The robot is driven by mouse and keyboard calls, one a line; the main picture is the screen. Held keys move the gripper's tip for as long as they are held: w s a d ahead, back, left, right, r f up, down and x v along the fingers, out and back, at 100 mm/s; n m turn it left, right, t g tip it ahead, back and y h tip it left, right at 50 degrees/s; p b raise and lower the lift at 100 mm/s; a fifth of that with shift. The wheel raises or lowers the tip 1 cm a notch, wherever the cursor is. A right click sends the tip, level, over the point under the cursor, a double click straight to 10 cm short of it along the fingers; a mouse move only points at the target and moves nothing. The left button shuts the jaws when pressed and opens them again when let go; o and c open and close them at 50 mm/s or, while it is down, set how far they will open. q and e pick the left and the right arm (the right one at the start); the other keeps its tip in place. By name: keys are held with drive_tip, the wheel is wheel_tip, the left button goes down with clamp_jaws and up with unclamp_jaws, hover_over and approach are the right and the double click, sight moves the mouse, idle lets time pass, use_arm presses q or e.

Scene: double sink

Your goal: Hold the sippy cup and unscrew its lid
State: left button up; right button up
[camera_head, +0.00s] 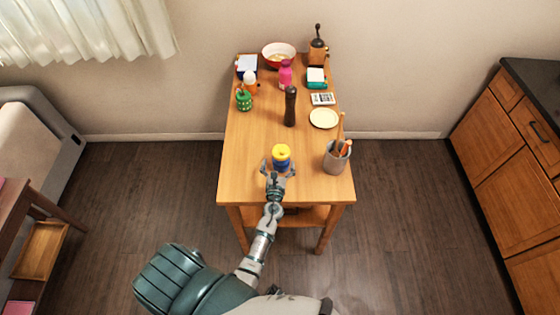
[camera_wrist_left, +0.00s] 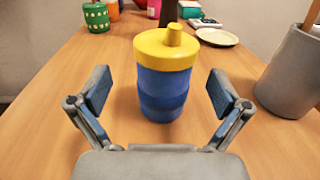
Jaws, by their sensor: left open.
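The sippy cup (camera_head: 281,157) stands upright near the front edge of the wooden table. In the left wrist view it shows a blue ribbed body (camera_wrist_left: 163,92) and a yellow lid (camera_wrist_left: 160,50) with a short spout; the lid is on the cup. My left gripper (camera_head: 278,170) is at the near side of the cup. In the left wrist view the left gripper (camera_wrist_left: 162,98) is open, its fingers apart to the left and right of the cup with gaps, not touching it. My right gripper does not show.
The grey utensil holder (camera_head: 336,158) stands just right of the cup. A dark pepper mill (camera_head: 290,106), a cream plate (camera_head: 323,118) and a green pot (camera_head: 243,100) stand farther back. A bowl (camera_head: 279,54) is at the back. The wooden table (camera_head: 247,150) is clear left of the cup.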

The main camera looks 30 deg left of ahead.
use_arm(q)
drive_tip(key=x, duration=0.4)
drive_tip(key=shift+w+d, duration=0.1)
drive_tip(key=shift+d, duration=0.15)
drive_tip(key=shift+w, duration=0.4)
drive_tip(key=shift+s, duration=0.1)
drive_tip(key=shift+c, duration=0.3)
drive_tip(key=c, duration=0.4)
drive_tip(key=shift+a+f, duration=0.1)
drive_tip(key=shift+a, duration=0.1)
drive_tip(key=c, duration=0.7)
